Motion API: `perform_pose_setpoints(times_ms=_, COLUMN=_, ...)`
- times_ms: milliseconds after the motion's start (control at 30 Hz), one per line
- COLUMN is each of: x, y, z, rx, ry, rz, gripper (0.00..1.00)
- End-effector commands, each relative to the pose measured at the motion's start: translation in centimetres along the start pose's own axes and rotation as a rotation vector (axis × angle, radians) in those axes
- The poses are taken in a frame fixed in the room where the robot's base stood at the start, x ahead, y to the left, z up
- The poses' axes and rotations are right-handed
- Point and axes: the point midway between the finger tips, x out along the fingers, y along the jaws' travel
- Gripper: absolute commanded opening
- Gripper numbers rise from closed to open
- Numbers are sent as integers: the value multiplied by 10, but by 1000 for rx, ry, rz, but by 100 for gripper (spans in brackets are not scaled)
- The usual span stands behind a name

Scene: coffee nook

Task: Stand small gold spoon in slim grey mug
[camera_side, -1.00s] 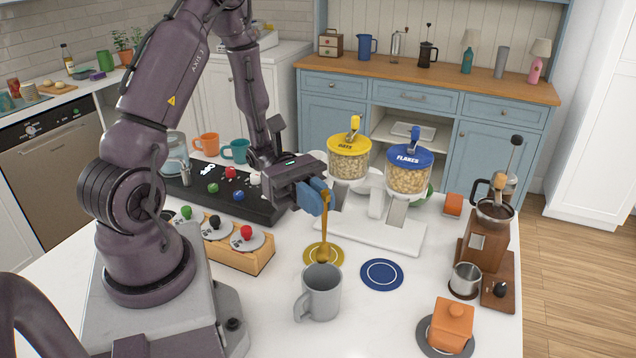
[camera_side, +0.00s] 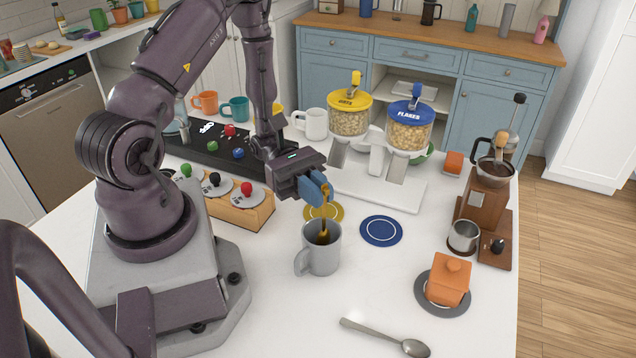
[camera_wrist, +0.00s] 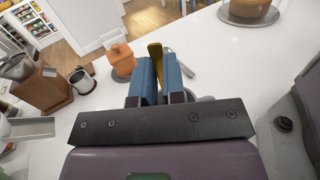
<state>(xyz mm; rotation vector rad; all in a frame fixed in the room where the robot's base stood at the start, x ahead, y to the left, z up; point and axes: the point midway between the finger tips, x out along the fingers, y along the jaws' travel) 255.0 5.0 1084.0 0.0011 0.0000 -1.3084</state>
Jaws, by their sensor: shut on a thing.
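The slim grey mug (camera_side: 322,258) stands upright on the white counter, handle toward the left. My gripper (camera_side: 321,192) is just above it, its blue fingers shut on the small gold spoon (camera_side: 323,232). The spoon hangs nearly upright, and its lower end shows within the mug's mouth; I cannot tell whether it touches the bottom. In the wrist view, the gold spoon (camera_wrist: 155,50) shows between the blue fingers (camera_wrist: 160,78). The mug is mostly hidden there behind the gripper.
A silver spoon (camera_side: 385,338) lies on the counter in front. A yellow coaster (camera_side: 333,211) lies behind the mug, a blue coaster (camera_side: 381,230) to its right.

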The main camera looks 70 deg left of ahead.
Motion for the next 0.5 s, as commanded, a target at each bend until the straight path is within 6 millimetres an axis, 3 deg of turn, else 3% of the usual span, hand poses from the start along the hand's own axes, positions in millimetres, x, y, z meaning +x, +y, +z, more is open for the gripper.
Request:
perform_pose_setpoints(times_ms=267, x=0, y=0, z=-1, rx=0, ry=0, rz=0, gripper=0)
perform_pose_setpoints(times_ms=300, x=0, y=0, z=-1, rx=0, ry=0, rz=0, gripper=13)
perform_pose_setpoints(times_ms=400, x=0, y=0, z=-1, rx=0, ry=0, rz=0, gripper=36)
perform_pose_setpoints(times_ms=433, x=0, y=0, z=-1, rx=0, ry=0, rz=0, gripper=40)
perform_pose_setpoints(times_ms=500, x=0, y=0, z=-1, rx=0, ry=0, rz=0, gripper=40)
